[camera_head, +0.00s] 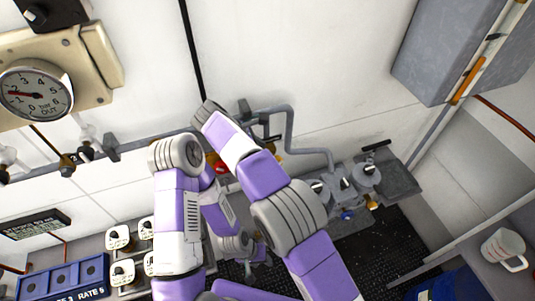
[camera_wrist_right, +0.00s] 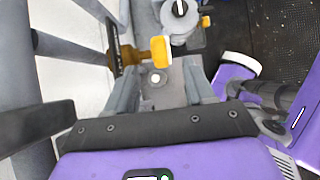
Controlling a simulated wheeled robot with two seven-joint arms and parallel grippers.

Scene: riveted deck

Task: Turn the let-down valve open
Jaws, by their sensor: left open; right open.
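No label naming the let-down valve is readable. The fingers are open, with no clear contact on the handle. In the head view the right gripper is hidden behind my arm, and only a bit of yellow (camera_head: 277,152) shows beside it. My left gripper (camera_head: 254,268) is open and empty, low in the middle, below the pipework and over the dark floor.
A pressure gauge (camera_head: 36,92) is on the wall at left. Grey pipes (camera_head: 289,125) run along the wall to round fittings with black knobs (camera_head: 366,172). A grey box (camera_head: 445,45) hangs upper right. A mug (camera_head: 503,249) stands at right. A blue rack (camera_head: 62,278) is lower left.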

